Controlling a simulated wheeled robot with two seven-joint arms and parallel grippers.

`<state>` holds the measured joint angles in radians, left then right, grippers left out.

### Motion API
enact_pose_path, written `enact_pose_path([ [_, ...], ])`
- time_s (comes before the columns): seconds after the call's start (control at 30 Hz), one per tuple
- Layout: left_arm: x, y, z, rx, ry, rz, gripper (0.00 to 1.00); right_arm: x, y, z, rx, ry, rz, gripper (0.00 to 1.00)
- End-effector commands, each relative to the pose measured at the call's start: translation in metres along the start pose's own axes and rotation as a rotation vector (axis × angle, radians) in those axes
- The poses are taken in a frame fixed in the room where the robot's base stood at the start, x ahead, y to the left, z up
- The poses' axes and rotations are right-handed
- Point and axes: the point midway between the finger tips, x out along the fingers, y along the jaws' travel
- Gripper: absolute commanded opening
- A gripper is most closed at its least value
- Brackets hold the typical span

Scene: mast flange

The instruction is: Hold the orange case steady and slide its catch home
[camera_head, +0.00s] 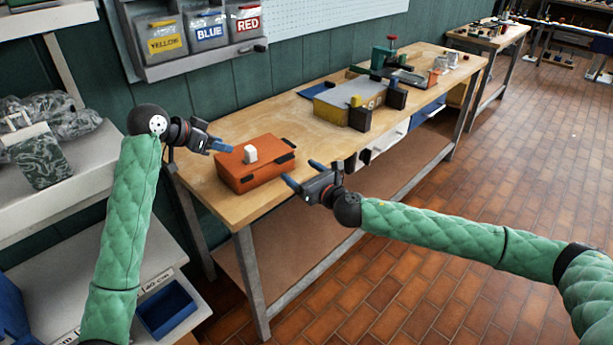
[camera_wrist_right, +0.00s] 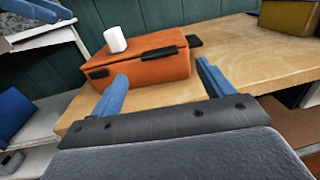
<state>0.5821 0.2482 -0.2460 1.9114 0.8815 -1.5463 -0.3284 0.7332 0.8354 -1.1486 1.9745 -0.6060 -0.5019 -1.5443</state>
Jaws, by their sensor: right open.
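The orange case (camera_head: 262,174) lies shut on the near end of the wooden workbench; it also shows in the right wrist view (camera_wrist_right: 150,70). A white block (camera_head: 250,154) stands on its lid. A black piece (camera_wrist_right: 165,52) lies along the lid's edge, and a black tab (camera_wrist_right: 194,41) sticks out past the case's right end. I cannot tell which is the catch. My left gripper (camera_head: 221,146) is at the case's far left side; its finger gap is unclear. My right gripper (camera_head: 303,173) is open and empty in front of the case, fingers pointing at it.
A grey box with yellow and black parts (camera_head: 347,103) stands farther along the workbench (camera_head: 310,133). Bins marked yellow, blue and red (camera_head: 205,32) hang on the wall behind. Shelves with wrapped bundles (camera_head: 38,165) are at left. Bare bench top lies right of the case.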

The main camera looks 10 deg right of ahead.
Motion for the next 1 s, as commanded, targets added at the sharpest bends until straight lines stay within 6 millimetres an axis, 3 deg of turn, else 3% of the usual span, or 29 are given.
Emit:
enact_pose_path([
  [0.2,0.0,0.0,0.0,0.0,0.0,0.0,0.36,0.032,0.0,0.001,0.001,-0.001,0.0,0.8],
  [0.4,0.0,0.0,0.0,0.0,0.0,0.0,0.36,0.051,0.0,0.001,0.003,-0.001,0.0,0.8],
  [0.8,0.0,0.0,0.0,0.0,0.0,0.0,0.36,0.057,0.0,0.0,0.003,0.0,-0.001,0.8],
  [1.0,0.0,0.0,0.0,0.0,0.0,0.0,0.36,0.057,0.0,0.0,0.003,0.0,-0.001,0.43],
])
